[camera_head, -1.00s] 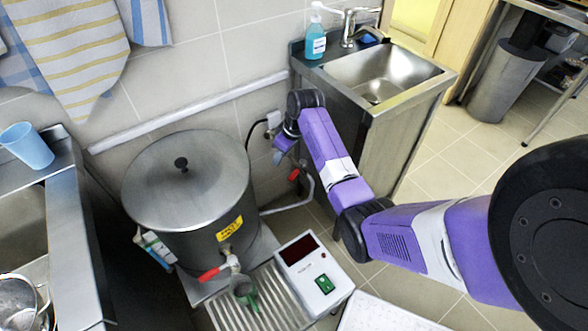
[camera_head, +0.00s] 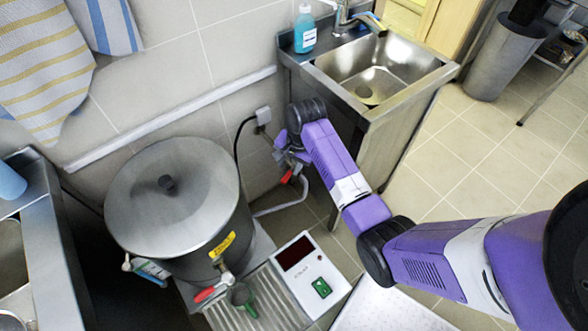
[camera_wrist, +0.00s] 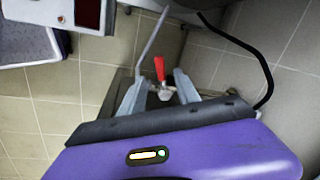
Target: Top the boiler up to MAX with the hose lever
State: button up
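The boiler (camera_head: 175,210) is a large lidded steel pot with a yellow label, standing on a base by the wall. The hose lever (camera_head: 287,177) is red and sits on a grey pipe (camera_head: 283,208) behind the boiler's right side. My gripper (camera_head: 284,158) is just above the lever, partly hidden by my arm. In the wrist view my gripper (camera_wrist: 160,77) is open, with the red lever (camera_wrist: 159,67) showing between its two fingers; contact cannot be told. The water level and any MAX mark cannot be made out.
A white box (camera_head: 305,270) with a dark display and green switch stands right of the boiler. A sink unit (camera_head: 385,85) is close beyond my arm. A socket (camera_head: 263,115) with a black cable is on the wall.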

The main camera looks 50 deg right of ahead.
aim_at(286, 178)
jog(key=shift+m, duration=0.4)
jog(key=f, duration=0.2)
jog(key=w+f+b, duration=0.1)
jog(key=f, duration=0.4)
jog(key=shift+w+f, duration=0.25)
jog(key=shift+f, duration=0.1)
jog(key=shift+c, duration=0.5)
grip_shut()
dwell(0.4)
